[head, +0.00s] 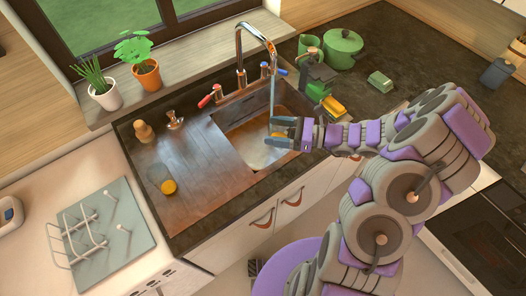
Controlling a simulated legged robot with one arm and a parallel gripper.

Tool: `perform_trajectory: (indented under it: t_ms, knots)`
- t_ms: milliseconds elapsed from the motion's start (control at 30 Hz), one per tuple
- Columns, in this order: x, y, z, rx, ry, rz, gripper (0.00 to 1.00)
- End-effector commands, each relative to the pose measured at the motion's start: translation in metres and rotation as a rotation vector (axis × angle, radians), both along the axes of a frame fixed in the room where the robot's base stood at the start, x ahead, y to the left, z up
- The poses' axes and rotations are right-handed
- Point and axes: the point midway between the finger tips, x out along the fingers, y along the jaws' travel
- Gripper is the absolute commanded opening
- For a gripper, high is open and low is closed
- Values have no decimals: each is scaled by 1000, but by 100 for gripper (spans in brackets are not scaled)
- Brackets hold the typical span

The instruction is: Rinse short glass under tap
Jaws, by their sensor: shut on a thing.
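My gripper (275,130) reaches over the sink basin (236,158) from the right. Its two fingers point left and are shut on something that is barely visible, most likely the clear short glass. The glass's outline and tilt cannot be made out. The chrome tap (240,58) arches over the basin from behind. A thin bluish stream of water (272,95) seems to fall from its spout down to the fingers. A red-handled lever (210,97) stands left of the tap and a blue-handled one (275,70) right of it.
A sponge holder (325,98) stands right of the basin, with a green pot (342,48) behind. A wire rack (88,230) stands at lower left.

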Motion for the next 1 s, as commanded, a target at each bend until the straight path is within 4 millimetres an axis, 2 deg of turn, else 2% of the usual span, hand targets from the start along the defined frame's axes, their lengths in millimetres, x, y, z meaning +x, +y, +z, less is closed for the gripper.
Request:
perform_trajectory:
  t_ms: [200, 367, 1000]
  knots:
    - [11, -11, 7, 6, 16, -51, 40]
    - [22, -11, 5, 3, 16, -53, 40]
    - [85, -5, -5, 3, 15, -51, 40]
